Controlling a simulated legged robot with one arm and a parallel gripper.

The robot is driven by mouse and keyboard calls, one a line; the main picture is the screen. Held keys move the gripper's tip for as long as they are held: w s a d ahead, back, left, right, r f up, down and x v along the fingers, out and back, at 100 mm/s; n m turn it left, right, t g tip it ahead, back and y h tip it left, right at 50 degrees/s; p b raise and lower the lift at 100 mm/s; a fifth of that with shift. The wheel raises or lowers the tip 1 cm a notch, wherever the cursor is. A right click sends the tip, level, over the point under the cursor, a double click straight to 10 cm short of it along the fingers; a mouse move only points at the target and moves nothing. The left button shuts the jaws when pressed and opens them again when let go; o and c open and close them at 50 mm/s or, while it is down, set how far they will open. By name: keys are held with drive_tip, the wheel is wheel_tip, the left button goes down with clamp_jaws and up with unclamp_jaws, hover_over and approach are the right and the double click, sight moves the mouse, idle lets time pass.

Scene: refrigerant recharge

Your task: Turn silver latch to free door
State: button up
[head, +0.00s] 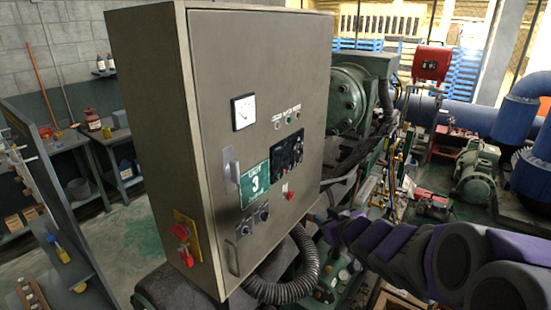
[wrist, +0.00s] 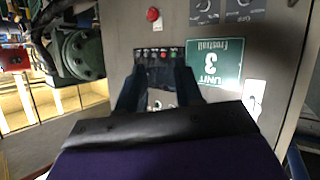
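A grey cabinet door (head: 285,60) is shut in the head view. A silver latch handle (head: 234,172) stands upright on a plate at its left side, beside the green UNIT 3 sign (head: 255,184). A second slim handle (head: 231,257) is lower on the same side. My gripper (head: 318,220) is at the door's lower right, apart from both handles. In the wrist view its two dark fingers (wrist: 158,82) are spread with nothing between them. They point toward the dark panel of lights. A pale plate (wrist: 254,97) right of the sign is partly cut by glare.
A red button (head: 290,195) and knobs (head: 262,214) are on the door. A red switch (head: 182,231) is on the cabinet's left side. A black ribbed hose (head: 290,280) curves below. A shelf (head: 55,225) stands at the left, and green machinery (head: 350,95) is behind the cabinet.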

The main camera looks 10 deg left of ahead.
drive_tip(key=a+r+n+g+y+p, duration=0.1)
drive_tip(key=a+r+n+y+p, duration=0.25)
drive_tip(key=a+r+y, duration=0.35)
drive_tip(key=n+g+y+p, duration=0.2)
drive_tip(key=g+p, duration=0.1)
drive_tip(key=g, duration=0.1)
approach(239, 173)
drive_tip(key=x, duration=0.2)
drive_tip(key=b+x, duration=0.1)
drive_tip(key=x, duration=0.1)
drive_tip(key=b+x, duration=0.1)
drive_tip(key=x, duration=0.1)
drive_tip(key=shift+s+f, duration=0.15)
drive_tip(key=shift+f, duration=0.1)
drive_tip(key=shift+x, duration=1.15)
drive_tip(key=shift+r, duration=0.15)
clamp_jaws()
drive_tip(key=shift+n+t+b, duration=0.3)
drive_tip(key=shift+n+b, duration=0.85)
drive_tip(key=shift+b, duration=0.75)
drive_tip(key=shift+n+b, duration=1)
drive_tip(key=shift+b, duration=0.1)
drive_tip(key=shift+d+n+b, duration=0.1)
drive_tip(key=shift+n+b, duration=1.7)
drive_tip(key=shift+b, duration=0.45)
drive_tip(key=shift+n+b, duration=0.4)
drive_tip(key=shift+b, duration=0.05)
